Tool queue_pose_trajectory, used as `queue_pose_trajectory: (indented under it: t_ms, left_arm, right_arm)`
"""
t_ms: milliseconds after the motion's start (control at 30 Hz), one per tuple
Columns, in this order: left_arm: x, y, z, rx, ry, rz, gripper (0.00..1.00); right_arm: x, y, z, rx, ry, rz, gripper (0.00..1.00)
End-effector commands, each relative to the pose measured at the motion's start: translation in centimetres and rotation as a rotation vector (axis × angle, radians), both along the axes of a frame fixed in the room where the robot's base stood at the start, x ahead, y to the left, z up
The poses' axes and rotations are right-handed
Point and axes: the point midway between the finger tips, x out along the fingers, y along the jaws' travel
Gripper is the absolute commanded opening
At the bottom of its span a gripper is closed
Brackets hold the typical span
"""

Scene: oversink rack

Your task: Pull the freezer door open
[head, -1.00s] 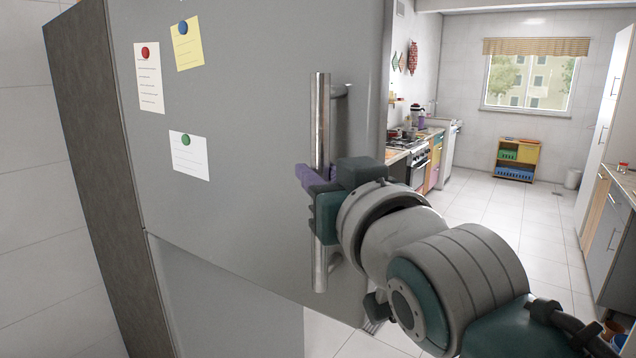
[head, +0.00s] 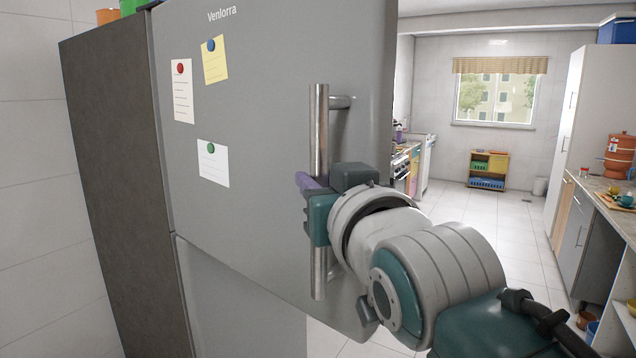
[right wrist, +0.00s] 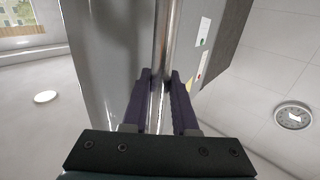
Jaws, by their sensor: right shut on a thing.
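The freezer door (head: 265,130) is the large grey upper door of the fridge, with notes and magnets on its face. In the head view it stands out at an angle from the lower door (head: 245,300), so it is partly open. Its vertical metal bar handle (head: 319,130) is near the right edge. My right gripper (head: 308,185) is shut around the middle of this bar. In the right wrist view its two purple fingers (right wrist: 160,100) lie either side of the handle (right wrist: 164,45). The freezer's inside is hidden behind the door. My left gripper is out of view.
The fridge's dark side (head: 125,190) is at the left beside a tiled wall. Open tiled floor (head: 480,235) runs back to a small shelf (head: 488,170) under the window. A counter (head: 610,195) with cabinets stands along the right.

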Motion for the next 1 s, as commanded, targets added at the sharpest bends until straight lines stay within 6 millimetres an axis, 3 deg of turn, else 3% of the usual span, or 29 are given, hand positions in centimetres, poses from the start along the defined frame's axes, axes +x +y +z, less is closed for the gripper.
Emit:
queue_pose_trajectory:
  t_ms: [133,167,433,767,1000]
  left_arm:
    - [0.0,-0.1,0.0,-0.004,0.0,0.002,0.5]
    - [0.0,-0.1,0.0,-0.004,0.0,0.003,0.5]
    - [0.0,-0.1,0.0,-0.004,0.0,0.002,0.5]
    - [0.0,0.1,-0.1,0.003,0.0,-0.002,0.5]
    - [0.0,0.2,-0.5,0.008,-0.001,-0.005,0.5]
  right_arm:
    - [0.0,0.1,-0.2,0.0,0.005,0.002,0.0]
    - [0.0,0.1,-0.2,0.0,0.005,0.002,0.28]
    - [0.0,0.0,-0.1,-0.001,0.002,0.001,0.57]
    - [-0.3,-0.1,-0.1,0.0,0.0,-0.001,0.57]
    - [-3.0,-1.0,-0.3,0.0,0.002,0.0,0.57]
